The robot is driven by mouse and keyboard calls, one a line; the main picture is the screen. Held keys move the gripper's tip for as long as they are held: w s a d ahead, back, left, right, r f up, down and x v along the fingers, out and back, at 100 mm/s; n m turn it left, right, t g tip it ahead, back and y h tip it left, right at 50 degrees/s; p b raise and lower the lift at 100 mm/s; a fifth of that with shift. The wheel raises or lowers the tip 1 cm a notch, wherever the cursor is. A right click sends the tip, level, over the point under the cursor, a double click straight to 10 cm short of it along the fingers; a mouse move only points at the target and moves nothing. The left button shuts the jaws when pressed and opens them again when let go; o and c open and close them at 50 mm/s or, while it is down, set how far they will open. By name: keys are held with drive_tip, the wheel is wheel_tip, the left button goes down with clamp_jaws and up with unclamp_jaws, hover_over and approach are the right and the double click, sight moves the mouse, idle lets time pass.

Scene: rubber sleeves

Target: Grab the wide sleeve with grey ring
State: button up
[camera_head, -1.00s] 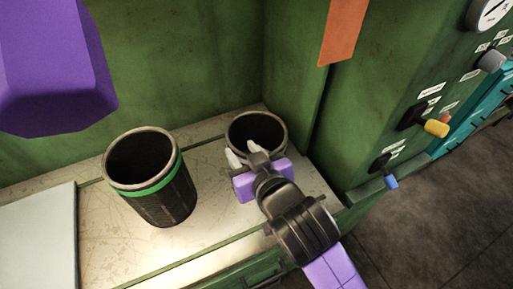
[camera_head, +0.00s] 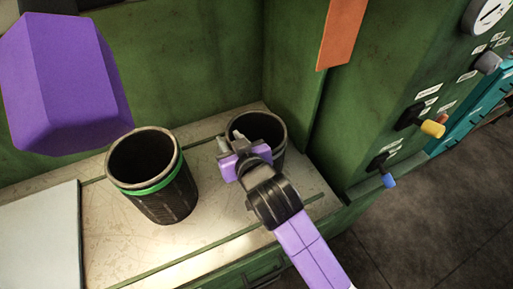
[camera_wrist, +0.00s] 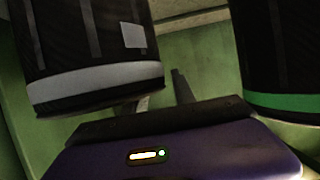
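The black sleeve with a grey ring stands upright at the right of the worktop in the head view (camera_head: 272,128). My gripper hides much of its front there. Its grey band shows clearly at the left of the wrist view (camera_wrist: 95,85). My gripper (camera_head: 230,140) is at the left front side of this sleeve, its two fingers apart and nothing seen between them. The fingers also show in the wrist view (camera_wrist: 164,96), beside the sleeve; contact cannot be told. A second black sleeve with a green ring (camera_head: 165,200) stands upright to the left, apart from my gripper.
The pale scratched worktop (camera_head: 215,205) has bare room between the sleeves and in front. A light grey plate (camera_head: 38,235) lies at left. Green walls stand close behind and right. A control panel with knobs (camera_head: 433,128) is at right. An orange strip (camera_head: 341,32) hangs above.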

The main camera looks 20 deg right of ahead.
clamp_jaws()
drive_tip(key=shift+f, duration=0.1)
idle(1.0)
